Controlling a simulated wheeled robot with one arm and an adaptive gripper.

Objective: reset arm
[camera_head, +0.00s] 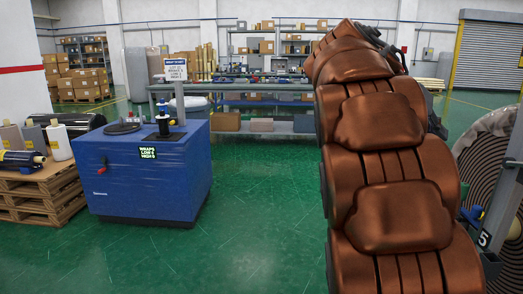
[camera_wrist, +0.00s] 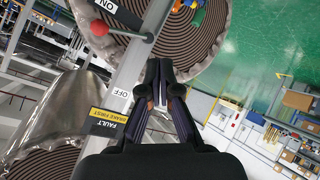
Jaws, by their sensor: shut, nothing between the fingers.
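My gripper (camera_wrist: 162,78) shows in the wrist view with its two dark fingers together and nothing between them. It appears just right of a grey metal panel (camera_wrist: 133,65) carrying a lever with a red knob (camera_wrist: 99,27). The knob lies to the left, between the ON label (camera_wrist: 107,5) and the OFF label (camera_wrist: 120,93). I cannot tell how far the fingers are from the panel.
A large spiral roll (camera_head: 478,165) stands at the right, behind a grey post with a 5 label (camera_head: 484,239). A blue machine (camera_head: 145,175) stands left, beside a wooden pallet (camera_head: 45,190) with rolls. Workbenches (camera_head: 265,122) stand behind. The green floor (camera_head: 265,200) between is clear.

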